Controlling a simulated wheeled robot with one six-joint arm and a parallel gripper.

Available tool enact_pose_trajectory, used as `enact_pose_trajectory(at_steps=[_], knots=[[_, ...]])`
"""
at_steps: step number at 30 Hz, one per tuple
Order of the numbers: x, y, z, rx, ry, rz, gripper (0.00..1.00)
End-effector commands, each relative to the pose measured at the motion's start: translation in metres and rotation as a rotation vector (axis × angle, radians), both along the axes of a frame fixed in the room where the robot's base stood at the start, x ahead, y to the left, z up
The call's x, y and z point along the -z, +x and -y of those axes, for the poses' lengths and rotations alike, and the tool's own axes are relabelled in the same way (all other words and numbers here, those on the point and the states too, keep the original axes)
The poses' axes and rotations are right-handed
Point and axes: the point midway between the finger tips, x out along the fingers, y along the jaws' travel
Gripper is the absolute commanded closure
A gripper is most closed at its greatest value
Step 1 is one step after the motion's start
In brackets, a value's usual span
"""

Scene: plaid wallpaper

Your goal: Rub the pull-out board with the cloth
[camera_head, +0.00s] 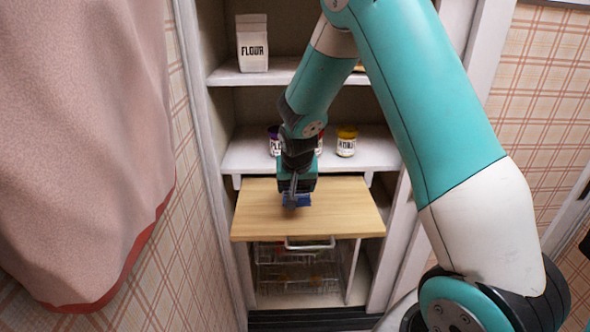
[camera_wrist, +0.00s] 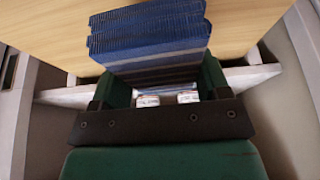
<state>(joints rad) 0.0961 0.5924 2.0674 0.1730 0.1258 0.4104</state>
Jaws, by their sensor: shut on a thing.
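The pull-out board (camera_head: 340,212) is a light wooden panel extending from the cupboard below the jar shelf. It also fills the upper part of the wrist view (camera_wrist: 50,32). My gripper (camera_head: 293,192) is over the board's middle, pointing down. In the wrist view, my gripper (camera_wrist: 160,92) is shut on the folded blue cloth (camera_wrist: 150,35), which stands out beyond the fingers. In the head view the cloth (camera_head: 303,200) shows as a small blue patch at the board, largely hidden by the gripper. I cannot tell for sure whether it presses on the wood.
A flour bag (camera_head: 252,43) stands on the upper shelf. Wire baskets (camera_head: 298,270) sit below the board. A pink cloth (camera_head: 85,130) hangs at the left.

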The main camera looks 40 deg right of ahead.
Motion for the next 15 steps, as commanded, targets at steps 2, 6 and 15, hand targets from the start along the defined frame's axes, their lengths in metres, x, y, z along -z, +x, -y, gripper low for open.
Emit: enact_pose_trajectory(at_steps=[2,6,15], knots=[[-0.012,0.000,-0.001,-0.001,0.000,0.001,0.56],[-0.023,0.001,-0.001,-0.002,0.000,0.001,0.56],[-0.026,0.001,-0.002,-0.003,-0.001,0.001,0.56]])
